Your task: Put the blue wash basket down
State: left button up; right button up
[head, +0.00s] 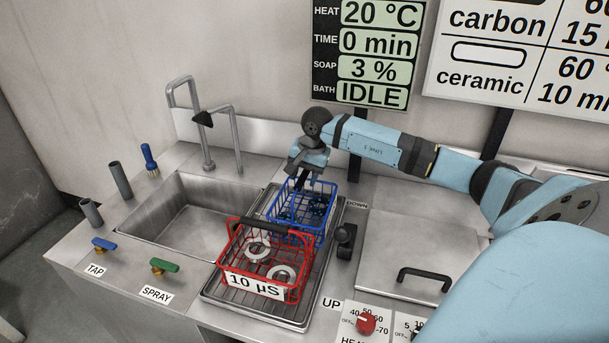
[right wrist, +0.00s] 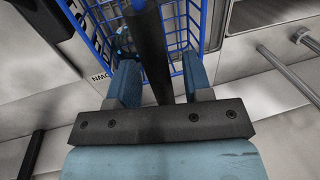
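The blue wash basket (head: 331,205) is at the back of the ribbed metal tray (head: 221,292), behind a red basket, with small dark parts inside. Its lower front is hidden by the red basket, so I cannot tell for sure whether its base touches the tray. My right gripper (head: 311,178) is above it, pointing down. In the right wrist view the black handle (right wrist: 149,45) passes between the two fingers (right wrist: 158,78). The fingers stand apart, with a visible gap on the right side of the handle. The blue basket (right wrist: 103,32) shows beyond them. My left gripper is out of view.
The red basket (head: 306,262), with metal rings and a "10 µS" label, stands at the front of the tray. A sink (head: 190,213) lies to the left. A black lever (head: 345,241) and a lid with a handle (head: 424,277) are to the right.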

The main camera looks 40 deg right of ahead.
jog(key=shift+r, duration=0.3)
notch_tip(320, 180, up, 12)
jog(key=s+d, duration=0.1)
jog(key=s, duration=0.1)
jog(key=shift+f, duration=0.25)
jog(key=shift+f, duration=0.1)
